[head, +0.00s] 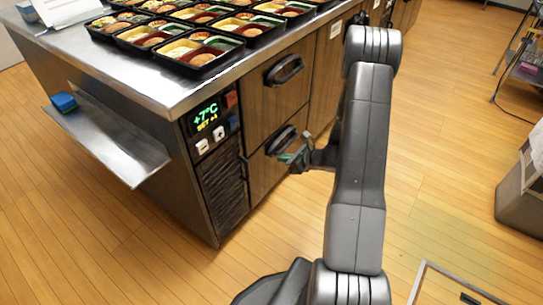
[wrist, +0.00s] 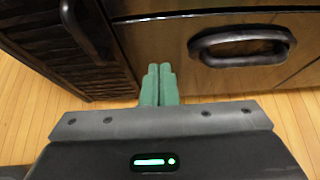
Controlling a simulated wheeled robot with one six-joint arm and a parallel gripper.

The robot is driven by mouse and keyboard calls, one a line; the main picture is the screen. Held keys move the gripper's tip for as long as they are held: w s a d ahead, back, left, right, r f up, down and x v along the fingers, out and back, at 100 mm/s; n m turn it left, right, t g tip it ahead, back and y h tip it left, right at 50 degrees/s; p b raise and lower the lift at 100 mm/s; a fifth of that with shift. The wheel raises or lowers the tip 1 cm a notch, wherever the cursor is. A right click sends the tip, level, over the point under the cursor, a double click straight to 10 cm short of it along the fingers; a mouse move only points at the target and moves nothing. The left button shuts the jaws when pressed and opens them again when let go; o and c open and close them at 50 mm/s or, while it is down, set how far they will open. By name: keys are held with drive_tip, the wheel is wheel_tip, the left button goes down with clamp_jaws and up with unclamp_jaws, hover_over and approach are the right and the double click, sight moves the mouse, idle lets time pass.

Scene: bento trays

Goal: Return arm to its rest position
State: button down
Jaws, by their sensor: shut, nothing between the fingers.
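My gripper (head: 287,158) is at the front of the counter's lower drawer in the head view, close to the drawer's dark handle. In the wrist view my gripper (wrist: 158,70) shows two green fingers side by side and shut, with nothing between them. The lower handle (wrist: 242,46) lies to the right of the fingers in the wrist view. My arm reaches up from the bottom of the head view and bends down toward the drawers.
The steel counter (head: 165,98) carries several bento trays (head: 200,55). A side shelf (head: 110,140) holds a blue sponge-like item (head: 63,102). A temperature display (head: 207,115) sits left of the drawers.

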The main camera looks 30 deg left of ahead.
drive_tip(key=shift+p+v, duration=0.3)
drive_tip(key=shift+v, duration=2.05)
drive_tip(key=shift+a+f, duration=0.1)
drive_tip(key=b, duration=0.2)
approach(259, 154)
wheel_tip(259, 154, down, 3)
drive_tip(key=a, duration=0.3)
drive_tip(key=shift+w+a, duration=0.1)
drive_tip(key=shift+a, duration=0.25)
drive_tip(key=shift+w+a, duration=0.1)
drive_tip(key=shift+a, duration=0.55)
